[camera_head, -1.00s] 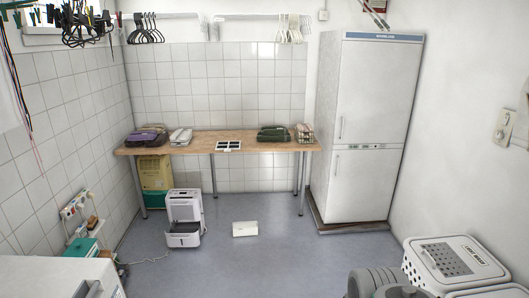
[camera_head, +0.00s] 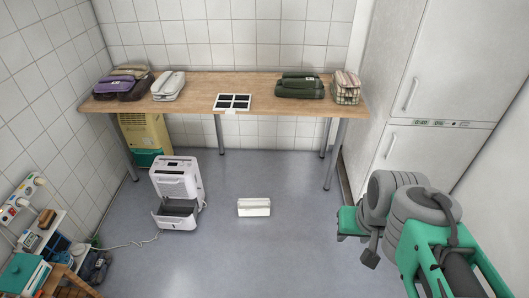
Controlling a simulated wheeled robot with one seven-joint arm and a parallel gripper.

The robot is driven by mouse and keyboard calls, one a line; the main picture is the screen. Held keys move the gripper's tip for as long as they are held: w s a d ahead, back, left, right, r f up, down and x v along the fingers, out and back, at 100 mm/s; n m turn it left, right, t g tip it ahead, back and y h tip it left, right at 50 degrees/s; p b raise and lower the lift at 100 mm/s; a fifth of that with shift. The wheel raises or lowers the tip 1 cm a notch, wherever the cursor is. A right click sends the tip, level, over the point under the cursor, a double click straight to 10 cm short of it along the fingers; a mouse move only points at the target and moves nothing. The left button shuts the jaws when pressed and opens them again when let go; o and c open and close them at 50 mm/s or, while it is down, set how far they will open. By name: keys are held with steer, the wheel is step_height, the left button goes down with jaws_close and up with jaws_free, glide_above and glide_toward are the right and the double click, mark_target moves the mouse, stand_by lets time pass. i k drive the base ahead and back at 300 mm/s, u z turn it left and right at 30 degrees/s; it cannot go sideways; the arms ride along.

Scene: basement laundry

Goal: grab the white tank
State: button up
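A small white box (camera_head: 254,207), which looks like the white tank, lies on the grey-blue floor in the middle of the view. A white dehumidifier (camera_head: 177,185) stands to its left, with a dark open bay low on its front. My arm reaches in from the lower right, and the end that seems to be my gripper (camera_head: 359,238) is to the right of the white tank, well apart from it. Whether its fingers are open or shut is not clear from this angle.
A wooden table (camera_head: 197,85) on metal legs stands along the back wall, bearing folded cases and a black-and-white panel. A white fridge (camera_head: 440,70) is at the right. A power cord (camera_head: 135,242) runs over the floor at the left. The floor around the white tank is clear.

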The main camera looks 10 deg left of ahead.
mark_target(248, 207)
steer(key=i, duration=2.15)
steer(key=u, duration=2.5)
